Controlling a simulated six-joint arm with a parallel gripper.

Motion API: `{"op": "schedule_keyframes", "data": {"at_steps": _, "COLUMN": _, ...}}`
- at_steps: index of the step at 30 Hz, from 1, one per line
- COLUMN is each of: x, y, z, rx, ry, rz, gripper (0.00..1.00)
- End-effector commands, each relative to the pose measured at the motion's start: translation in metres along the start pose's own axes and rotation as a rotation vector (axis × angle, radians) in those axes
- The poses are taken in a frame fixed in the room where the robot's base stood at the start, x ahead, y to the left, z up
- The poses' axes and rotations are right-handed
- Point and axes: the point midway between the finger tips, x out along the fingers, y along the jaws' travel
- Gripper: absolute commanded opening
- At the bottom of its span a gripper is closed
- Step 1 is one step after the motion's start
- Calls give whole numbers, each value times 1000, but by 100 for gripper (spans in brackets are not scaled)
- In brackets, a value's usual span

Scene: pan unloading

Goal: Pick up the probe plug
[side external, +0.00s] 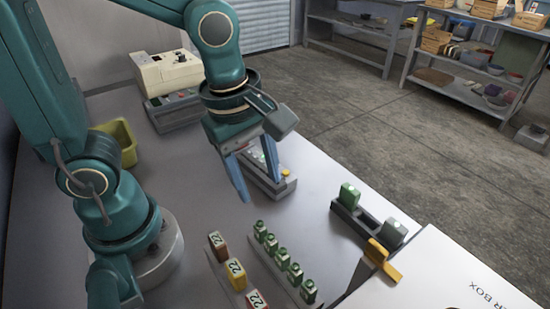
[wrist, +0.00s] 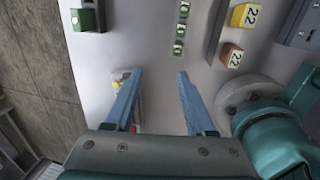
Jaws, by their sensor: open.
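My gripper (side external: 259,190) is open and points down above the pale table. In the wrist view its two blue fingers (wrist: 160,73) stand apart with only bare table showing between their tips. I cannot tell for sure which piece is the probe plug. A green block (side external: 349,195) and a grey block (side external: 393,232) sit in a dark holder to the right of the gripper; the green block (wrist: 88,18) also shows in the wrist view's upper left. A grey strip with a yellow knob (side external: 286,172) lies behind the gripper, partly hidden by its fingers; the knob (wrist: 117,83) shows beside the left finger.
Several small green blocks (side external: 283,258) stand in a row at the front. Beside them are red and yellow blocks (side external: 236,273) marked 22. A yellow bin (side external: 118,145) and a cream machine (side external: 167,72) stand at the back left. Table between gripper and green row is clear.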

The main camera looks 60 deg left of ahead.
Motion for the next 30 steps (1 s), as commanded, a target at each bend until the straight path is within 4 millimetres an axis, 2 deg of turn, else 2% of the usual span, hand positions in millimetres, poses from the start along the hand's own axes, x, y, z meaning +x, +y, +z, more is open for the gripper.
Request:
{"op": "schedule_keyframes", "data": {"at_steps": 3, "x": 19, "y": -6, "z": 11, "rx": -49, "ry": 18, "rz": -91, "gripper": 55}}
{"op": "schedule_keyframes", "data": {"at_steps": 7, "x": 31, "y": -13, "z": 16, "rx": -14, "ry": 33, "rz": -149, "gripper": 55}}
{"op": "schedule_keyframes", "data": {"at_steps": 14, "x": 46, "y": -21, "z": 18, "rx": 7, "ry": 41, "rz": -177, "gripper": 55}}
{"op": "schedule_keyframes", "data": {"at_steps": 21, "x": 74, "y": -26, "z": 17, "rx": 7, "ry": 42, "rz": -179, "gripper": 55}}
{"op": "schedule_keyframes", "data": {"at_steps": 30, "x": 86, "y": -27, "z": 17, "rx": 8, "ry": 40, "rz": -172, "gripper": 55}}
